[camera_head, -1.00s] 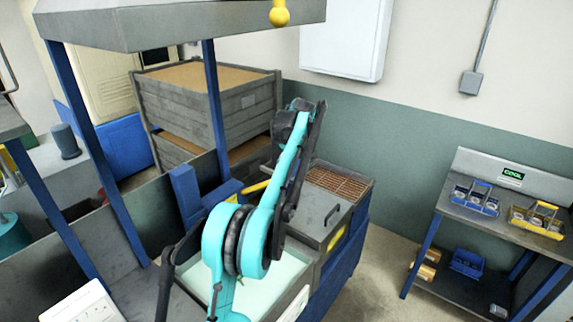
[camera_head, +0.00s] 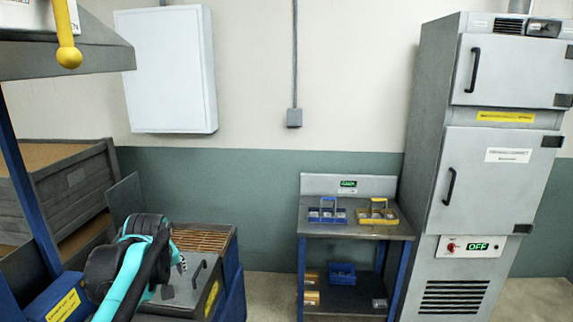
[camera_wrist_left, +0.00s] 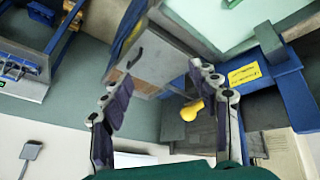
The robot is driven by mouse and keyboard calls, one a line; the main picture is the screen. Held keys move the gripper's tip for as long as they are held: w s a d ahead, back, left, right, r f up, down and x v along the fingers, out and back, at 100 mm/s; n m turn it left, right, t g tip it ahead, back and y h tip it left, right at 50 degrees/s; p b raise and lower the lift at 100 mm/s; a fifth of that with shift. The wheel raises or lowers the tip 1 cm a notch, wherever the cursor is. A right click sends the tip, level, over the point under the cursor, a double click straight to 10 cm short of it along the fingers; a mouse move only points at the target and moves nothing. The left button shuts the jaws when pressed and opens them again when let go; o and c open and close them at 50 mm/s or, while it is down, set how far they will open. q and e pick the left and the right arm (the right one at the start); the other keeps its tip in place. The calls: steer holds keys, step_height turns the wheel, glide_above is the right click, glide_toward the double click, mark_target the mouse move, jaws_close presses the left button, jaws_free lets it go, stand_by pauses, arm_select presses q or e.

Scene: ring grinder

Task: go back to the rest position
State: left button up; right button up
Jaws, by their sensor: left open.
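My left arm (camera_head: 135,275), turquoise and dark, is at the lower left of the head view, in front of the grey bench with the grate; its gripper is not clearly seen there. In the left wrist view my left gripper (camera_wrist_left: 157,78) has its two fingers spread apart with nothing between them. That view is turned over, and beyond the fingers are a grey lidded box (camera_wrist_left: 160,60) and a yellow knob (camera_wrist_left: 192,110), apart from the fingers as far as I can tell. My right gripper is in neither view.
A blue-legged stand (camera_head: 350,232) with a blue carrier (camera_head: 327,215) and a yellow carrier (camera_head: 378,216) is at the middle. A tall grey oven cabinet (camera_head: 480,190) reading OFF stands at the right. A hood (camera_head: 95,58) overhangs the left. Floor between bench and stand is clear.

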arm_select(q)
steer(key=s+d+f+m+t+h+b, duration=0.1)
steer(key=s+d+f+m+b, duration=0.2)
steer(key=s+d+f, duration=0.3)
steer(key=s+d+f+m+h+b, duration=0.1)
steer(key=s+d+f+m+b, duration=0.3)
steer(key=s+f, duration=1.1)
steer(key=shift+d+f+m+t+h, duration=0.3)
steer(key=shift+d+f+m+t, duration=0.1)
steer(key=shift+d+m, duration=0.7)
steer(key=shift+w+r, duration=0.1)
steer(key=shift+r, duration=0.05)
